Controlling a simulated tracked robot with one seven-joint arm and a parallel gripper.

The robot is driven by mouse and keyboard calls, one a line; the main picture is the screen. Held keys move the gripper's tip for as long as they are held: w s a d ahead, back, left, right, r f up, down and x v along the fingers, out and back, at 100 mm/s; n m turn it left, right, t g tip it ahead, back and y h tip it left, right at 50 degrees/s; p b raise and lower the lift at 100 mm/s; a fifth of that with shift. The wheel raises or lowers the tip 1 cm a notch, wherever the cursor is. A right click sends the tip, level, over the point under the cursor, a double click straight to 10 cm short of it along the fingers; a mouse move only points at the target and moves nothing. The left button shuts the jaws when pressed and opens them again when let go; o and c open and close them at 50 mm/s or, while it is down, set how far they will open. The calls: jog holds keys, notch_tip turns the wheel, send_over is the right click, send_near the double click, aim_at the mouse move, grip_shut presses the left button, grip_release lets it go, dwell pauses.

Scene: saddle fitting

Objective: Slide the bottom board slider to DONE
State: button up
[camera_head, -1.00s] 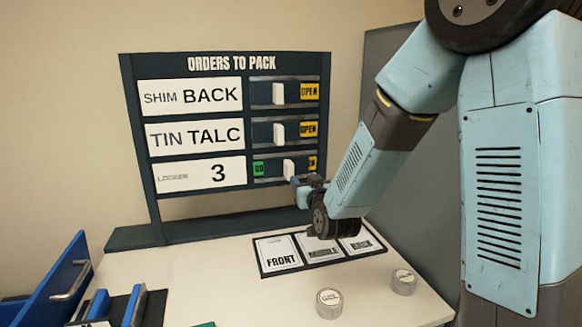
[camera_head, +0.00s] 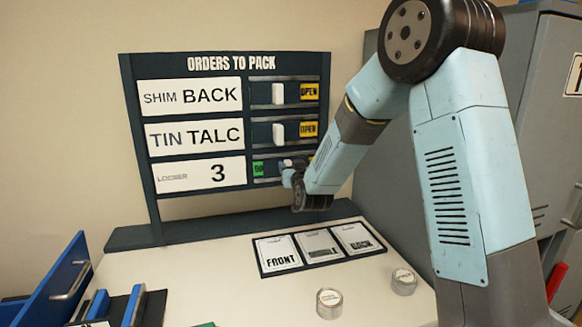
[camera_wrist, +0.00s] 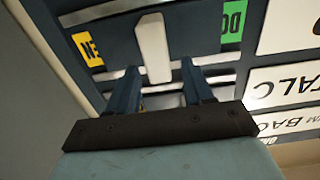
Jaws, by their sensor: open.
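The orders board (camera_head: 225,120) stands upright at the back of the table. Its bottom row reads LOCKER 3, and its white slider (camera_head: 287,162) is partly hidden by my gripper (camera_head: 287,177). In the wrist view, seen upside down, the bottom slider (camera_wrist: 153,45) stands between the green DONE label (camera_wrist: 232,20) and the yellow OPEN label (camera_wrist: 88,48), both partly cut off or covered. My open gripper (camera_wrist: 160,70) has its fingers on either side of the slider's lower end in that view. I cannot tell whether they touch it.
The upper sliders (camera_head: 278,93) and (camera_head: 278,133) stand beside yellow OPEN labels. A tray with FRONT, middle and BACK cards (camera_head: 281,253) lies below. Two round tins (camera_head: 329,303) and (camera_head: 404,281) stand on the table. A grey locker (camera_head: 525,130) is at right.

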jog(key=shift+w+a, duration=0.15)
jog(key=shift+w, duration=0.4)
jog(key=shift+c, duration=0.5)
grip_shut()
